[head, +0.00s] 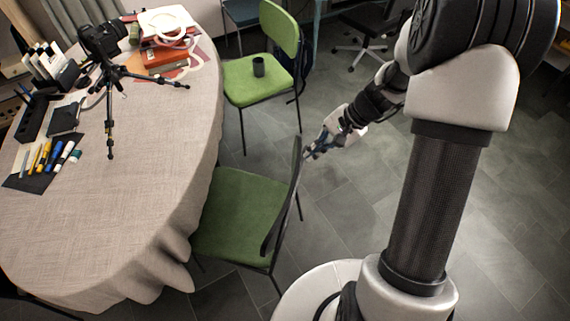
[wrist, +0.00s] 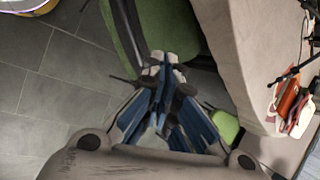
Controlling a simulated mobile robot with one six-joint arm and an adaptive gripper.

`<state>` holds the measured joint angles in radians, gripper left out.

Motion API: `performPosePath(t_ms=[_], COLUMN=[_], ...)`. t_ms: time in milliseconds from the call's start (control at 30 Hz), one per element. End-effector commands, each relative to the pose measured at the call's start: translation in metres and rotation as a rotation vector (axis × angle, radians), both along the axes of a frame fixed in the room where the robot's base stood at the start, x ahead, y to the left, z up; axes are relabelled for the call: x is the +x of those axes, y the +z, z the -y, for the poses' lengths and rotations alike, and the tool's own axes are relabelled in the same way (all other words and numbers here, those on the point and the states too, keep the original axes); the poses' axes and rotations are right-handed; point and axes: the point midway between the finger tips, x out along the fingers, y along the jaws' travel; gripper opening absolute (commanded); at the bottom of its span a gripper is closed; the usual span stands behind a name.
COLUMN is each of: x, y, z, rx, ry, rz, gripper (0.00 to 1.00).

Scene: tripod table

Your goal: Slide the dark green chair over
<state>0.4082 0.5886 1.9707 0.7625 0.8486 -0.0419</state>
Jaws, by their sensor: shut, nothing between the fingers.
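The dark green chair (head: 236,208) stands at the near right side of the table, its seat partly against the hanging cloth. Its dark backrest (head: 284,195) is on the side away from the table. My gripper (head: 307,154) is shut and empty, just right of the backrest's upper end. In the wrist view the chair (wrist: 160,28) is at the top, and my shut gripper (wrist: 164,62) points at it. I cannot tell whether the fingertips touch the backrest.
The table (head: 110,215) with a grey cloth fills the left and holds a camera on a tripod (head: 108,75). Tiled floor (head: 345,215) to the right is open.

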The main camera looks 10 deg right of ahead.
Motion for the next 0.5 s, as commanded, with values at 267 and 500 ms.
performPosePath(t_ms=[267, 500], x=[0.006, -0.034], y=[-0.181, -0.329], z=[0.044, 0.056], rx=[0.202, 0.331], ry=[-0.395, -0.718], rz=[-0.186, -0.327], gripper=[0.00, 0.00])
